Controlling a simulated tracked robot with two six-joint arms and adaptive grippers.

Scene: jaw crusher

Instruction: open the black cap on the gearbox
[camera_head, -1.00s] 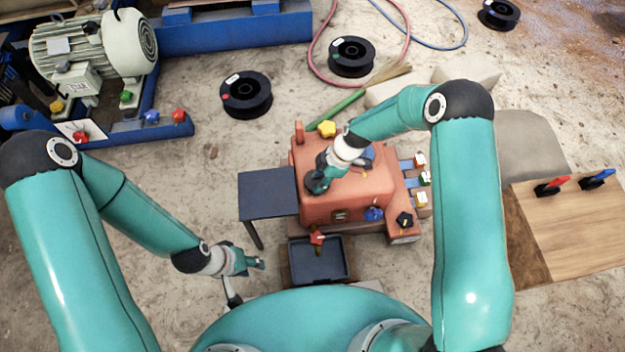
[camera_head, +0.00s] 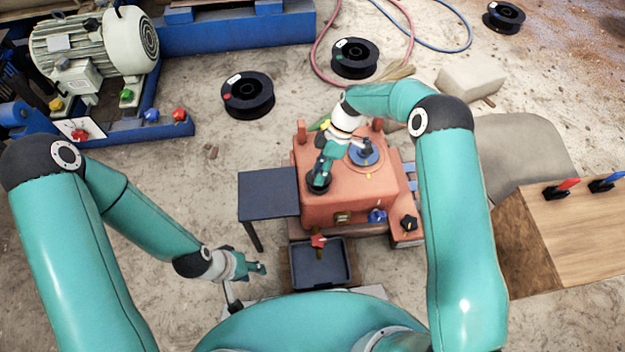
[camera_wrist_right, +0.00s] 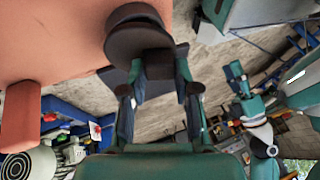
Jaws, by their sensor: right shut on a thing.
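The gearbox (camera_head: 330,208) is an orange-red housing in the middle of the head view. The black cap (camera_head: 318,187) sits on its top at the left front corner, partly covered by my right gripper (camera_head: 322,178). In the right wrist view the cap (camera_wrist_right: 137,38) is a dark round disc with a square grip, against the orange housing. My right gripper's fingers (camera_wrist_right: 158,92) lie on both sides of that grip and are shut on the cap. My left gripper (camera_head: 258,268) is away from the gearbox, low and left of the black tray; its opening is unclear.
A round blue-grey cover with a handle (camera_head: 364,152) is on the gearbox top. A red knob (camera_head: 318,241) is at the gearbox front, above a black tray (camera_head: 322,275). A dark side table (camera_head: 268,192) stands left. A wooden box (camera_head: 570,240) with red and blue levers is right.

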